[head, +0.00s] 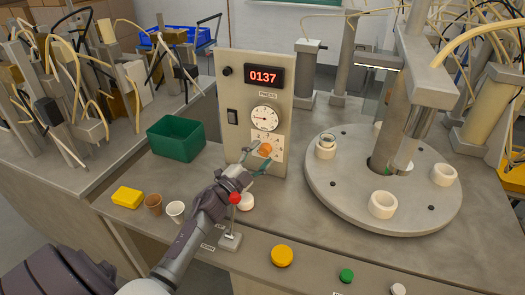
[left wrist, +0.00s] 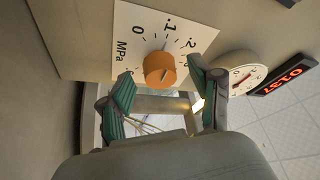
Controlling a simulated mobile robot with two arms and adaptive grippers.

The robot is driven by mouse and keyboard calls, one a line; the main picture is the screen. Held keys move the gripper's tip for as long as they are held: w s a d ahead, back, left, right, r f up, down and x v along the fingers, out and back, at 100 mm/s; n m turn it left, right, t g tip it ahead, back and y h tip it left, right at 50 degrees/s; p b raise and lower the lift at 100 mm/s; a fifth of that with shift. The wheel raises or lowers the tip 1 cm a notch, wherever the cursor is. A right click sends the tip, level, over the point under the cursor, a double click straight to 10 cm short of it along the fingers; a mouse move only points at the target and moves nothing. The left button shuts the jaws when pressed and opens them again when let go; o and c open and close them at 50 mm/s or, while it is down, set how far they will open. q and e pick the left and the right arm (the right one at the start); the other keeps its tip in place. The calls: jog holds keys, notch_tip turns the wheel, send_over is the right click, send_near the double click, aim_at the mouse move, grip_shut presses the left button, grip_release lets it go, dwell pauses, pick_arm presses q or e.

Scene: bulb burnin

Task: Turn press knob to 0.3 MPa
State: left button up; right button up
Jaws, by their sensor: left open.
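The orange press knob (head: 265,149) sits on a white dial plate low on the beige control panel (head: 228,110). In the left wrist view the knob (left wrist: 160,70) shows clearly, with the marks MPa, 0, .1 and .2 around it. Its pointer line seems to face near .1; the exact setting is hard to read. My left gripper (head: 258,162) is open in front of the knob. In the left wrist view its green-padded fingers (left wrist: 160,92) stand apart, one to each side just below the knob; contact is not visible. The round pressure gauge (head: 265,118) is above the knob.
The panel's red display (head: 264,77) reads 0137. A green bin (head: 175,138) stands left of the panel. A round turntable (head: 335,190) with white sockets is on the right. A red-topped lever (head: 234,198) stands close to my left arm. Yellow button (head: 282,256) lies at the front.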

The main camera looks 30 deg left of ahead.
pick_arm(q)
jog(key=shift+w+d+r, duration=0.15)
jog(key=shift+w, duration=0.5)
pick_arm(e)
jog(key=shift+a, duration=0.15)
jog(key=shift+a, duration=0.15)
